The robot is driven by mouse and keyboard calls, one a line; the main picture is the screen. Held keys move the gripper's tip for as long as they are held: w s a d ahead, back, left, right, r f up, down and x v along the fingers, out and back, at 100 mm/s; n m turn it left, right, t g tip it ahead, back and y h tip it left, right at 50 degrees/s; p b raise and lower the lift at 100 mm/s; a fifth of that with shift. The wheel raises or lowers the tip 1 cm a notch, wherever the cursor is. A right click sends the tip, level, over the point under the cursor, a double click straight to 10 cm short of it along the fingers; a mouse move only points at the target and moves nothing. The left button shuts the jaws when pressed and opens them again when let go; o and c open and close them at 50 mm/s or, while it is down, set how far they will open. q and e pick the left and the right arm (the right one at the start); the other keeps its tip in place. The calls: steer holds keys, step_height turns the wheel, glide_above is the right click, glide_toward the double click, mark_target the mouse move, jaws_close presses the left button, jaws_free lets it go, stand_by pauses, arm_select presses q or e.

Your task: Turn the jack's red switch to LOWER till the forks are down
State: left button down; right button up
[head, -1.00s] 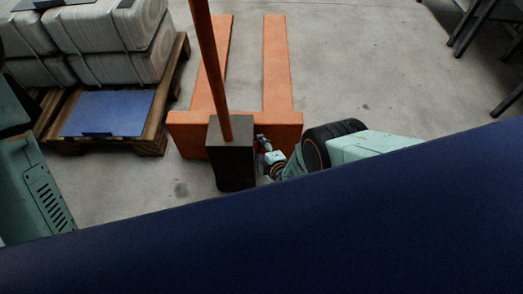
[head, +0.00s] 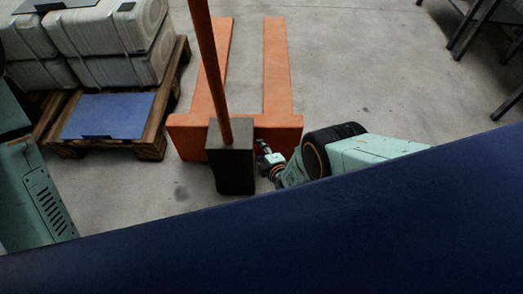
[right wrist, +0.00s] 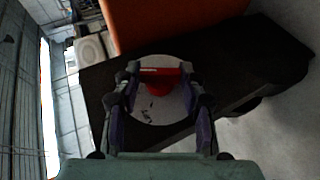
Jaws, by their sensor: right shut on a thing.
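The orange pallet jack (head: 278,75) stands on the floor with its two forks pointing away from me. Its dark housing (head: 232,168) is at the near end, with the tilted orange handle (head: 207,60) above. My right gripper (head: 262,146) is at the right side of the housing. In the right wrist view, my right gripper (right wrist: 160,70) is shut on the red switch (right wrist: 158,88), in front of a pale round plate (right wrist: 150,108) on the dark housing. The fingers partly hide the switch and the plate's markings. The forks' height above the floor is hard to tell. My left gripper is out of view.
A wooden pallet (head: 150,145) with wrapped white sacks (head: 120,50) and a blue sheet (head: 108,115) stands left of the jack. Dark metal legs (head: 470,30) stand at the far right. The floor right of the forks is clear.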

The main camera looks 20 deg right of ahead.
steer(key=shift+w+r+g, duration=0.15)
steer(key=shift+r+g, duration=0.1)
steer(key=shift+g, duration=0.25)
steer(key=shift+g+p, duration=0.35)
steer(key=shift+g, duration=0.05)
steer(key=shift+m+g, duration=0.5)
steer(key=shift+g, duration=0.5)
steer(key=o, duration=1.1)
steer(key=shift+o, duration=0.2)
steer(key=v, duration=1.2)
steer(key=shift+d, duration=0.25)
steer(key=shift+f, duration=0.2)
